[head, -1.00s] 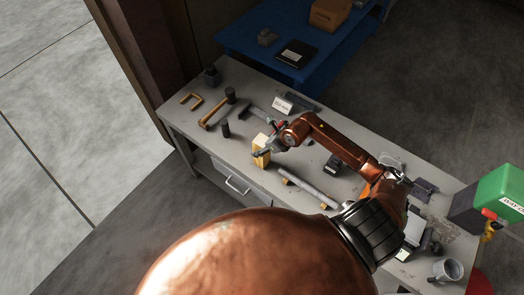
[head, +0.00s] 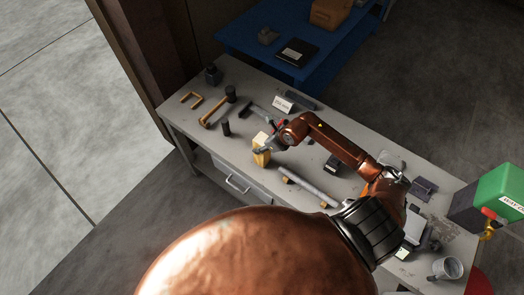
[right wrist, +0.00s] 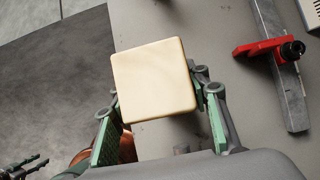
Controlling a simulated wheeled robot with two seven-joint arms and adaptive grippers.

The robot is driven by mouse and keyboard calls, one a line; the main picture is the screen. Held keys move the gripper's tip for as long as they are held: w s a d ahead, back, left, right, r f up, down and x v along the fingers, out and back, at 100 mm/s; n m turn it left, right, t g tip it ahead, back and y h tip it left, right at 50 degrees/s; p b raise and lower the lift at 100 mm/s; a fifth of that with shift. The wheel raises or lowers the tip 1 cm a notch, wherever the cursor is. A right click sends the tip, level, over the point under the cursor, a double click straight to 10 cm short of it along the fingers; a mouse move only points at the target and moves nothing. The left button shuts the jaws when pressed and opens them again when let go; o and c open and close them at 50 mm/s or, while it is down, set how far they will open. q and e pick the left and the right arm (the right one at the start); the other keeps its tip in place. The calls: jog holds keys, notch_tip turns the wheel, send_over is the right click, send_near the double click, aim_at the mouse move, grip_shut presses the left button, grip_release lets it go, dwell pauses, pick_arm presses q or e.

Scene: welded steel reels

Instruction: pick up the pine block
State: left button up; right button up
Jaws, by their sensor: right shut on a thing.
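The pine block (head: 261,156) is a pale yellow upright block near the front edge of the grey workbench. In the right wrist view the block (right wrist: 153,80) shows its square cream top face between my fingers. My right gripper (head: 264,148) reaches down over the bench and is shut on the block, with one green-padded finger on each side in the right wrist view (right wrist: 160,104). I cannot tell whether the block's base touches the bench. What looks like my left gripper (right wrist: 30,166) shows dark and small at the lower left of the right wrist view; its opening is unclear.
On the workbench (head: 205,140), a grey bar (head: 310,186) lies right of the block. A dark cylinder (head: 226,128) and an orange-brown clamp (head: 214,113) stand left. A steel bar with a red clamp (right wrist: 262,46) lies beyond the gripper. A mug (head: 446,269) stands far right.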

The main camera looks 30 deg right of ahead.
grip_shut()
